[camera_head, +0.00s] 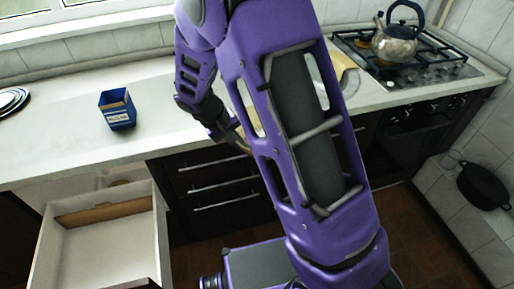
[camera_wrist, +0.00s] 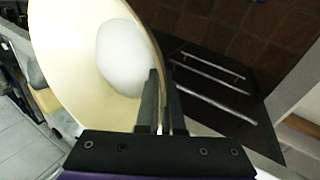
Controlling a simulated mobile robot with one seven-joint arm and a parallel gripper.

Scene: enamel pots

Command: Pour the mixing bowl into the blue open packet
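The blue open packet (camera_head: 118,118) stands upright on the counter at the left in the head view, its open top facing up and a pale label on its front. The mixing bowl (camera_wrist: 75,50) is cream-coloured and fills the upper left of the wrist view, with a smooth white mass (camera_wrist: 124,57) inside. My gripper (camera_wrist: 161,80) has its two fingers close together on the bowl's rim. In the head view my gripper (camera_head: 232,138) is at the counter's front edge, right of the packet; my arm hides most of the bowl there.
The white counter (camera_head: 60,150) is clear around the packet. Striped plates (camera_head: 12,100) lie at the far left. An open drawer (camera_head: 60,260) juts out below the packet. A kettle (camera_head: 395,45) stands on the gas hob (camera_head: 425,70) at the right.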

